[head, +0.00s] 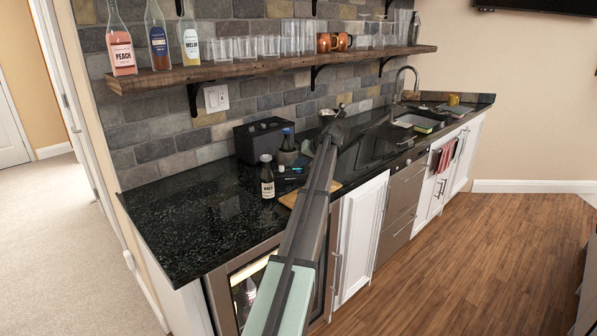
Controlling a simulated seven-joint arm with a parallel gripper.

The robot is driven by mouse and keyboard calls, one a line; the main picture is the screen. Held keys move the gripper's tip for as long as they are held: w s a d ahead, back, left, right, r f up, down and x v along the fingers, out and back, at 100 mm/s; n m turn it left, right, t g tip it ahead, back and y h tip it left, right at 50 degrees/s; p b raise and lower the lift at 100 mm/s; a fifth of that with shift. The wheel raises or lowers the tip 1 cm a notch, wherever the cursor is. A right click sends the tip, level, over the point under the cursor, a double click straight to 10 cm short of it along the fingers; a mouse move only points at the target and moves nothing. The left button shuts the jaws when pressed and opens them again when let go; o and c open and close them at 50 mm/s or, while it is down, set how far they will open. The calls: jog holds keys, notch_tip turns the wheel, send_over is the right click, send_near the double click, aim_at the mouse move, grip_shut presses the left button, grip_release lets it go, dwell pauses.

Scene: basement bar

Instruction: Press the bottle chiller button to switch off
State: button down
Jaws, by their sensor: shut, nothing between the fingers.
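A dark bottle (288,138) with a blue label stands in a grey cylindrical holder (287,157) on the black counter; this holder looks like the bottle chiller. A dark item with a small blue glow (290,172) lies just in front of it. No button can be made out at this size. My arm reaches over the counter from the bottom of the head view. My gripper (333,125) is at its far end, right of the chiller and apart from it. It is shut and empty; its fingertips are small and partly hidden by the arm.
A small dark bottle with a white label (267,180) stands left of the chiller. A black box (262,138) sits behind, near the wall. A wooden shelf (260,66) with bottles and glasses hangs above. The counter's left end (185,212) is clear. A sink (413,121) lies right.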

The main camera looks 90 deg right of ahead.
jog(key=shift+f, duration=0.75)
dwell(0.8)
jog(key=shift+r, duration=0.85)
jog(key=shift+r, duration=0.15)
notch_tip(320, 180, up, 5)
jog(key=shift+f, duration=0.15)
dwell(0.5)
dwell(0.7)
